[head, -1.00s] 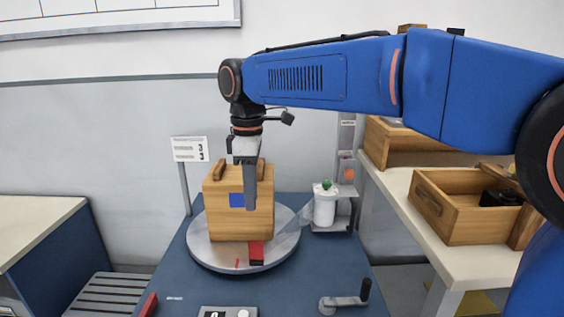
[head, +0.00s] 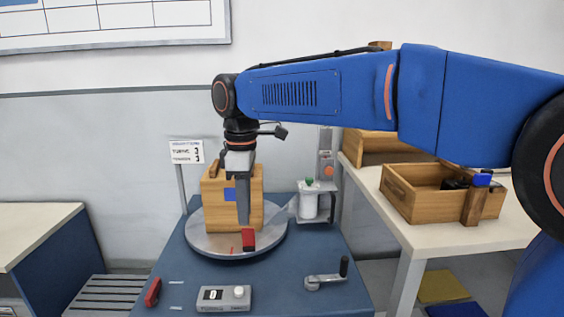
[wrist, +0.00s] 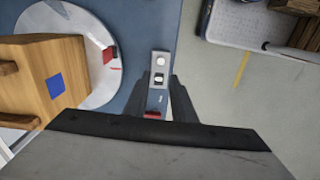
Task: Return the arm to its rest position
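My gripper (head: 244,222) points down at the end of my arm, in front of the wooden box in the head view. In the wrist view its two dark fingers (wrist: 160,95) stand apart, with the table and counter showing between them; it holds nothing. The wooden box (head: 215,212), with a blue square on its side, stands on the round grey turntable (head: 205,242). The box also shows at the left of the wrist view (wrist: 28,78), beside the fingers. My blue arm stretches across the upper right of the head view.
A counter (head: 224,298) reading 0, a red bar (head: 152,292) and a crank (head: 326,280) are on the blue table. A white canister (head: 308,204) stands behind. A sign (head: 187,152) reads 3. An open wooden crate (head: 425,207) sits on the right bench.

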